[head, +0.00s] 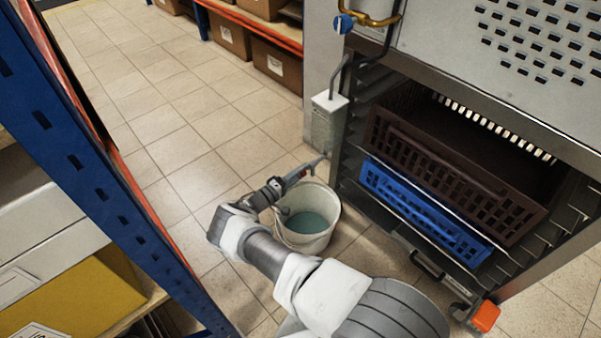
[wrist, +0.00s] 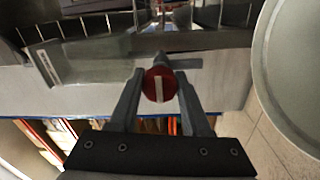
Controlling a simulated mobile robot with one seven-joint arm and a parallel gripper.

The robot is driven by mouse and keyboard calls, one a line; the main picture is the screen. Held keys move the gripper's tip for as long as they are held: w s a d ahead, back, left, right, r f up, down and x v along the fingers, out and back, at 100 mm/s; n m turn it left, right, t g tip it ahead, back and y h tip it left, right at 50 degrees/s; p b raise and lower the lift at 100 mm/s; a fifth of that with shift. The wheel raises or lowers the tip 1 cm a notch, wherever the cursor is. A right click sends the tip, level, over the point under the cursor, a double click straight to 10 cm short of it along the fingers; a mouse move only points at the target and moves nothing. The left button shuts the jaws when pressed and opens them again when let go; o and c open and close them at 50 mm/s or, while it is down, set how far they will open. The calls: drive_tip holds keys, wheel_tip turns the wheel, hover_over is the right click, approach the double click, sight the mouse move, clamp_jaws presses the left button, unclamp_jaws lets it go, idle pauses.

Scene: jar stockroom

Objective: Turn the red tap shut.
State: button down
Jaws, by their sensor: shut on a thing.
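The red tap (wrist: 159,86) is a round red knob with a pale bar across its face, which stands upright in the wrist view. My gripper (wrist: 160,76) has one finger on each side of the knob and is shut on it. In the head view, my gripper (head: 302,172) reaches out over the white bucket (head: 327,232), with a small patch of red at its fingertips. The fingers hide most of the tap there. The bucket holds greenish water. I cannot see whether water is running from the tap.
A blue-handled tap (head: 343,23) sits on a brass pipe higher up. A metal rack holds a brown crate (head: 440,175) and a blue crate (head: 425,215) at right. A blue-framed shelf (head: 75,150) stands close at left. Tiled floor (head: 185,115) lies open between.

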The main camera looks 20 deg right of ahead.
drive_tip(key=shift+a, duration=0.1)
drive_tip(key=shift+c, duration=1.8)
unclamp_jaws()
drive_tip(key=p+v, duration=0.1)
drive_tip(key=v, duration=0.6)
drive_tip(key=shift+a, duration=0.2)
drive_tip(key=shift+s, duration=0.1)
